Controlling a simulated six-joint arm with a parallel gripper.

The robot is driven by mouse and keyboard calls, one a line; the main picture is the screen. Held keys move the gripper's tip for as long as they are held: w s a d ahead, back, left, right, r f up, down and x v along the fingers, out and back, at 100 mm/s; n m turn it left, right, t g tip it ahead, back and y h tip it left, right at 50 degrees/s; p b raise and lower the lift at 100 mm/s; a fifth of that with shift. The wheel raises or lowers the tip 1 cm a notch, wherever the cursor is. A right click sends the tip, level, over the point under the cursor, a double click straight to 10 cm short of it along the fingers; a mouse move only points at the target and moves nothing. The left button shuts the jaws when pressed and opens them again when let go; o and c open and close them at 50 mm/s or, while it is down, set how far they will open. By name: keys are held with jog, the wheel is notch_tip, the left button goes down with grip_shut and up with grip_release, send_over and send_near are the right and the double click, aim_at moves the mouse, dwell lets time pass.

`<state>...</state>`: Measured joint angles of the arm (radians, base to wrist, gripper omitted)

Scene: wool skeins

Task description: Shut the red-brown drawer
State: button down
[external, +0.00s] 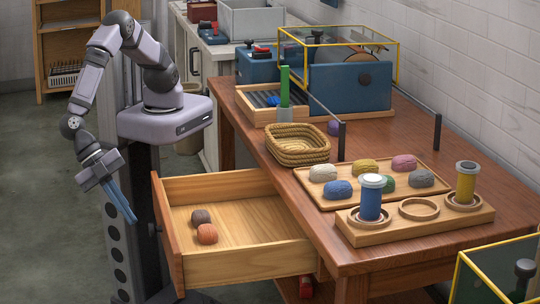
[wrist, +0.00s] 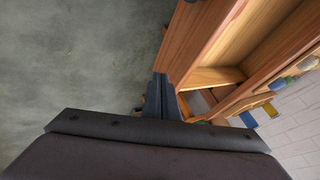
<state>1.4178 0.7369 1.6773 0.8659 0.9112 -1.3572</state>
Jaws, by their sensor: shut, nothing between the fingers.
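The red-brown drawer (external: 250,254) is pulled out from the left side of the table. Two small skeins lie in it, a dark brown one (external: 201,217) and an orange-brown one (external: 207,234). My gripper (external: 130,217) is shut and empty, pointing down, just left of the drawer's front panel (external: 167,237) on its outer side. In the wrist view my fingers (wrist: 162,78) appear close beside the drawer's front panel (wrist: 190,40). I cannot tell whether they touch it.
The wooden table (external: 375,255) holds a woven basket (external: 298,145), a tray of skeins (external: 408,198) and a rack with blue and yellow spools (external: 372,233). A blue machine (external: 350,88) stands behind them. The floor (external: 62,190) left of the drawer is clear.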

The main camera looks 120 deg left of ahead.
jog(key=w+a+f+p, duration=0.2)
jog(key=w+a+f, duration=0.1)
jog(key=w, duration=0.3)
jog(key=shift+f, duration=0.7)
jog(key=shift+w+a, duration=0.1)
jog(key=shift+a, duration=0.05)
jog(key=w+a+b, duration=1.2)
jog(key=w+a, duration=0.8)
jog(key=shift+w+a, duration=0.15)
jog(key=shift+b, duration=0.3)
